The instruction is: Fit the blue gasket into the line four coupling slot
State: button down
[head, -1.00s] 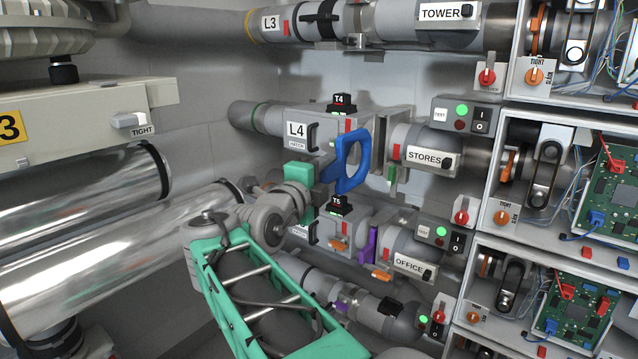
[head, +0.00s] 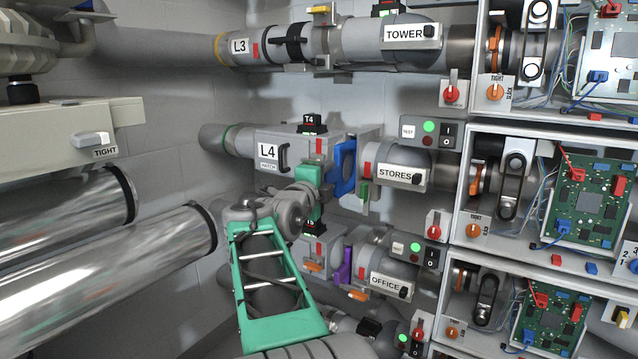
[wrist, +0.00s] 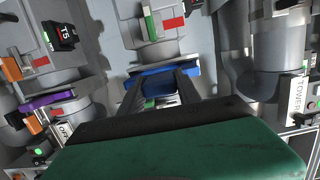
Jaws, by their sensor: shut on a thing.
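The blue gasket (head: 344,168) stands upright in the head view, at the gap of the line four coupling between the L4 housing (head: 295,148) and the STORES pipe (head: 395,165). My gripper (head: 328,190) is shut on its near side, coming from the lower left. In the wrist view the two dark fingers (wrist: 162,92) reach to the blue gasket (wrist: 160,76), which lies across the mouth of the coupling. The gasket overlaps the coupling's grey flange (head: 364,155) in the picture. I cannot tell how deep it sits. My green wrist hides part of the lower coupling.
The black T4 unit (head: 312,124) sits above the L4 housing, and the T5 unit (wrist: 62,34) sits close below my gripper. A purple gasket (head: 345,265) is in the OFFICE line below. Pipes and silver cylinders (head: 110,270) crowd the left; open electronics boxes (head: 590,195) stand right.

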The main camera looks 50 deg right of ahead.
aim_at(339, 173)
jog(key=shift+s+d+x, duration=0.1)
jog(key=shift+s+x, duration=0.1)
jog(key=shift+x, duration=0.95)
jog(key=shift+s+d+x, duration=0.1)
jog(key=shift+s+x, duration=0.15)
jog(key=shift+x, duration=0.95)
jog(key=shift+s+x, duration=0.2)
jog(key=shift+x, duration=0.95)
jog(key=shift+d, duration=0.1)
jog(key=c, duration=0.8)
grip_release()
jog(key=shift+o, duration=0.2)
jog(key=v, duration=0.7)
jog(key=shift+s+a+p, duration=0.1)
jog(key=shift+a+p, duration=0.25)
jog(key=shift+a, duration=0.05)
